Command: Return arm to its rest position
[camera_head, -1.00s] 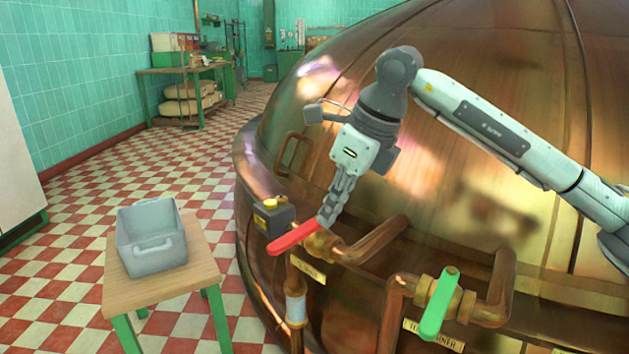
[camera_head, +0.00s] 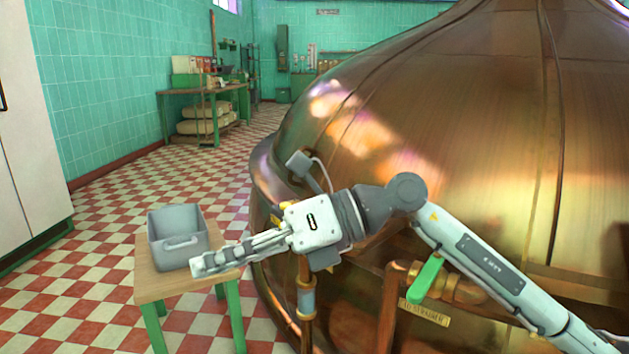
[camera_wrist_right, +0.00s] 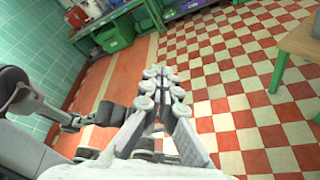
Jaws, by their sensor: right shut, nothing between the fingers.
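My right gripper (camera_head: 200,265) reaches left from its arm in the head view, its fingers closed together and empty. Its fingertips appear in front of the small wooden table and the grey bin (camera_head: 178,242); I cannot tell how far apart they are. In the right wrist view the same fingers (camera_wrist_right: 160,72) are together above the floor, with nothing between them. The wrist and forearm pass in front of the copper kettle (camera_head: 480,130). The red valve handle is hidden behind my arm. My left gripper is not seen in the head view.
The small table (camera_head: 190,284) with green legs stands left of the kettle. A green valve handle (camera_head: 427,278) and pipes are close below my forearm. A workbench (camera_head: 192,92) stands at the back. The checkered floor between is clear.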

